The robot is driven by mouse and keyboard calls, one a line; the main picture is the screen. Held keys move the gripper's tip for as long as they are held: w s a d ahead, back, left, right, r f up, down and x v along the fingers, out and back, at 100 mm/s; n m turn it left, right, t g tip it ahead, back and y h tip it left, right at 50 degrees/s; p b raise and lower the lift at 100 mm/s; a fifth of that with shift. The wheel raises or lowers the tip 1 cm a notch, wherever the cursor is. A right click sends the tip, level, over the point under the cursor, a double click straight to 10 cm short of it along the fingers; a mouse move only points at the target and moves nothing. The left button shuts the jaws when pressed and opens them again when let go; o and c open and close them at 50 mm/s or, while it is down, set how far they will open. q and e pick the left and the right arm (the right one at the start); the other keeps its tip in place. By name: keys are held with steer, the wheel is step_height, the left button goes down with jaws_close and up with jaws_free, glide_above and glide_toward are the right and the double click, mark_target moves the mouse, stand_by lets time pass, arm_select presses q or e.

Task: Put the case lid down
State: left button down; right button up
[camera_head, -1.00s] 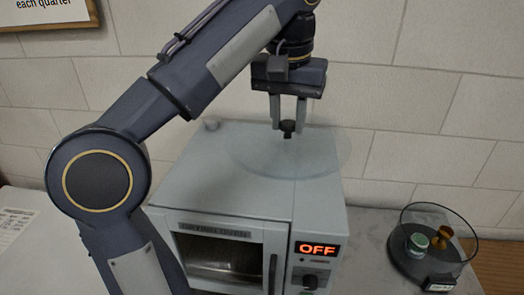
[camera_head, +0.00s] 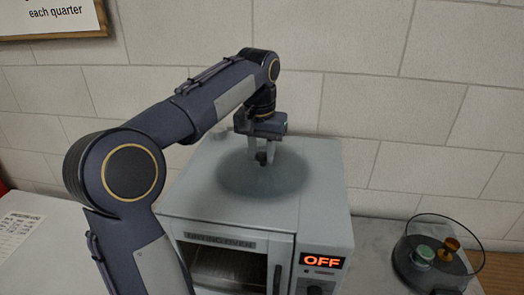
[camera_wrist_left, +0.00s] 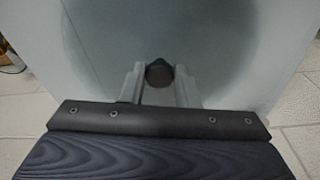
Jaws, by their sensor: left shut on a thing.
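The case lid (camera_head: 285,178) is a clear, greyish round disc with a dark knob (camera_head: 261,158) at its middle. It is level at the top of the drying oven (camera_head: 190,200); I cannot tell whether it touches the oven top. My left gripper (camera_head: 262,154) points down and is shut on the knob. In the left wrist view the knob (camera_wrist_left: 159,72) sits between the two fingers, with the lid (camera_wrist_left: 215,45) spread beyond it. A round case (camera_head: 440,262) with a glass wall stands on the bench at the right, open on top, holding a green-topped item and a brown item. My right gripper is not in view.
The oven shows a lit OFF display (camera_head: 323,260) on its front. A small knob-like vent stands at the oven's back left. A printed sheet (camera_head: 18,232) lies on the left bench. A tiled wall stands close behind the oven.

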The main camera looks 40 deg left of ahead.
arm_select(q)
steer(key=shift+f, duration=0.2)
steer(key=shift+f, duration=0.2)
steer(key=c, duration=1.1)
jaws_free()
